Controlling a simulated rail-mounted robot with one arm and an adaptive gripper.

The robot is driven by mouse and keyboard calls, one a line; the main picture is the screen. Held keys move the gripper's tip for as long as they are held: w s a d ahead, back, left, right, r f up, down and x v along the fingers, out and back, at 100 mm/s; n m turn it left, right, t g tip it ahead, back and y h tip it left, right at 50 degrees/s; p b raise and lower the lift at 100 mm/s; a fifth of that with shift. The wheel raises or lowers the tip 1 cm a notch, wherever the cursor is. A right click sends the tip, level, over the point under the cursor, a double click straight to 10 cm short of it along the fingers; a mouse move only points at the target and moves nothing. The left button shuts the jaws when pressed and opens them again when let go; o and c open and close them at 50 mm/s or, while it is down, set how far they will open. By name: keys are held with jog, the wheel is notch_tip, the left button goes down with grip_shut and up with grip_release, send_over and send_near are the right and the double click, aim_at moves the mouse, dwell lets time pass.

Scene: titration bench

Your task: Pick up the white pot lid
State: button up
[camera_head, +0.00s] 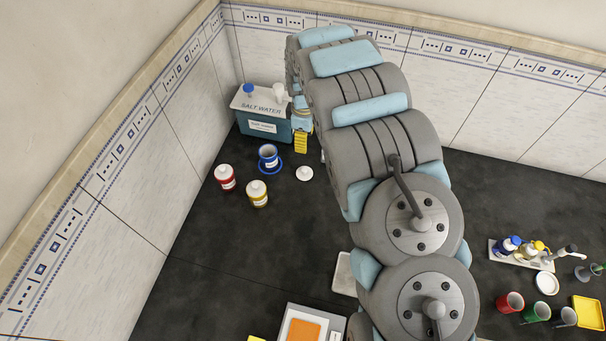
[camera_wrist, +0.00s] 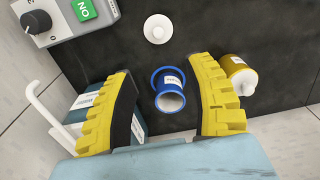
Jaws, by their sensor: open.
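The white pot lid (camera_head: 304,173) is a small round disc with a knob. It lies on the dark bench just right of the blue pot. In the wrist view the lid (camera_wrist: 157,29) is at the top centre, beyond my fingertips. My gripper (camera_wrist: 163,68) is open, with its yellow fingers spread apart and nothing held. The blue pot (camera_wrist: 169,100) on its blue saucer shows between the fingers. In the head view my gripper (camera_head: 301,142) is near the salt water box, behind the lid; only part of its yellow fingers shows.
The salt water box (camera_head: 262,117) stands at the back left. The blue pot (camera_head: 268,154), a red jar (camera_head: 225,177) and a yellow jar (camera_head: 257,193) stand left of the lid. A control box with a knob (camera_wrist: 36,20) is upper left. Bench in front of the lid is clear.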

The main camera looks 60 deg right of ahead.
jog(key=b, duration=0.4)
send_over(305, 169)
notch_tip(305, 169, down, 5)
jog(key=shift+a+f+b, duration=0.2)
jog(key=shift+f+b, duration=0.45)
jog(key=shift+f, duration=0.6)
jog(key=shift+d+f, duration=0.2)
jog(key=shift+f, duration=4.45)
grip_shut()
